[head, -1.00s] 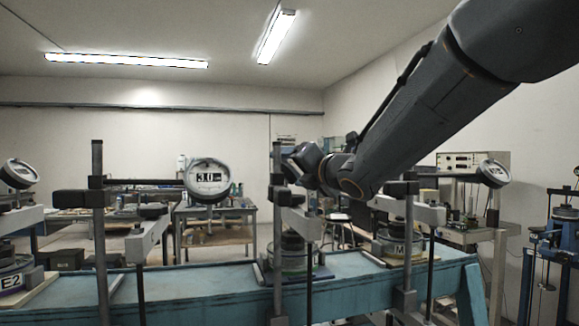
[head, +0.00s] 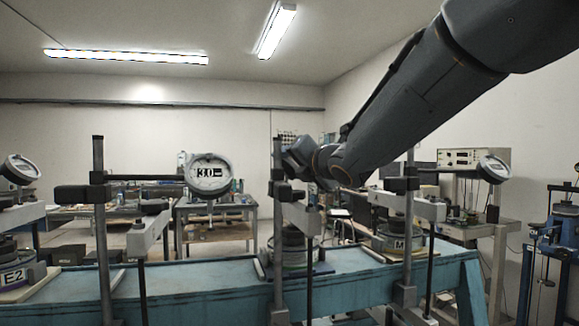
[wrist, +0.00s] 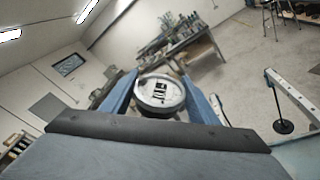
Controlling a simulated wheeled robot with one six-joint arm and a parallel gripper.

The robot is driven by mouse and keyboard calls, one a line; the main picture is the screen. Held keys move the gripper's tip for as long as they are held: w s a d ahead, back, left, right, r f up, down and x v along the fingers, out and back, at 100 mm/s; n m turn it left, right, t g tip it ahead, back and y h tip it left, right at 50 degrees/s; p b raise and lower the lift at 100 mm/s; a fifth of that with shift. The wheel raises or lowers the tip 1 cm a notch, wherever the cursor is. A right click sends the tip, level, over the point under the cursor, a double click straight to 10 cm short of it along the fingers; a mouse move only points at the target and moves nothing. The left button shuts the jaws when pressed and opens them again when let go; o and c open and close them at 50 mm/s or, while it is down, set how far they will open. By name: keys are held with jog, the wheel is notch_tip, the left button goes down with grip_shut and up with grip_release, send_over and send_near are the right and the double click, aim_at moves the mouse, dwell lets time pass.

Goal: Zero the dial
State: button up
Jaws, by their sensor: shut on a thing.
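In the wrist view, a round white dial (wrist: 158,94) with a pale rim and dark marks on its face sits between the two blue fingers of my gripper (wrist: 160,82). The fingers are shut on its rim, one at each side. The marks are too small to read. In the head view my dark arm and wrist cover the middle station, so my fingers and the held dial are hidden there. Another dial (head: 209,173), reading about 3.0, stands clear of the gripper on the frame to the left.
More dials stand at the far left (head: 20,169) and right (head: 493,169). Upright posts (head: 98,230) and weights (head: 292,245) crowd the blue bench (head: 200,288). A work table (wrist: 185,50) and open floor lie behind the held dial.

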jog(key=shift+m+g+h+b, duration=0.4)
jog(key=shift+m+h, duration=0.5)
jog(key=shift+h, duration=0.3)
jog(key=shift+d, duration=0.1)
jog(key=o, duration=1)
jog(key=shift+o, duration=0.2)
jog(key=v, duration=0.6)
jog(key=shift+s+d+p, duration=0.1)
jog(key=shift+s+p, duration=0.2)
jog(key=shift+p, duration=0.05)
jog(key=shift+s+d+r, duration=0.1)
jog(key=shift+s+d, duration=0.1)
jog(key=shift+s, duration=0.35)
